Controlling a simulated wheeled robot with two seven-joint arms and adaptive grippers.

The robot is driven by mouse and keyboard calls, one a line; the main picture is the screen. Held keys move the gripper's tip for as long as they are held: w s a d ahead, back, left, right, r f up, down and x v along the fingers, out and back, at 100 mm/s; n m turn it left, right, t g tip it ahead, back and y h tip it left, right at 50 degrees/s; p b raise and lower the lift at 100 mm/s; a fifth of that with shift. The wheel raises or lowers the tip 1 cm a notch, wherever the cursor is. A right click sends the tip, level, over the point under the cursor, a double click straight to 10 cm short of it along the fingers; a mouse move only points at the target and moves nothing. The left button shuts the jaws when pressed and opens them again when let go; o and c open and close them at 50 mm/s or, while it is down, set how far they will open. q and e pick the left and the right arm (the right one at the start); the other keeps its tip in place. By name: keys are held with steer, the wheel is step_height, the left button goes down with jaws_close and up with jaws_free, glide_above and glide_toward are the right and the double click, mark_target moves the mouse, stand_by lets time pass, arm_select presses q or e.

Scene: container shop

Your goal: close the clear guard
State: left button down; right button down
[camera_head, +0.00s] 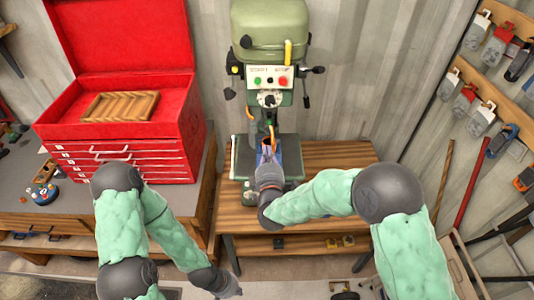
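A green drill press (270,30) stands on a wooden bench, with a front panel of coloured buttons. Under its head, thin orange pieces (250,114) show near the spindle; they may belong to the clear guard, but its transparent panel and its position are hard to make out. My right gripper (266,152) is at the drill press, below the head and over its table, close to the orange pieces. Its fingers are small and partly hidden, so I cannot tell if it touches anything. My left gripper (230,288) hangs low, in front of the bench, away from the press.
A red toolbox (120,143) with its lid up stands left of the press, with a wooden tray (120,106) on it. The wooden bench (335,155) is clear to the right of the press. Tools hang on the right wall.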

steer(key=shift+w+d+n+y+b, duration=0.2)
steer(key=shift+d+n+y+b, duration=0.1)
steer(key=shift+d+b, duration=0.2)
steer(key=shift+w+d+n+y+b, duration=0.15)
steer(key=shift+d+n+y+b, duration=0.15)
steer(key=shift+d+y+b, duration=0.15)
steer(key=w+d+n+y+b, duration=0.1)
steer(key=w+d+y+b, duration=0.1)
steer(key=w+d+b, duration=0.3)
steer(key=shift+w+d+g+b, duration=0.15)
steer(key=shift+d+g+b, duration=0.3)
steer(key=shift+b, duration=1.85)
steer(key=shift+d+y, duration=0.15)
steer(key=shift+y, duration=0.1)
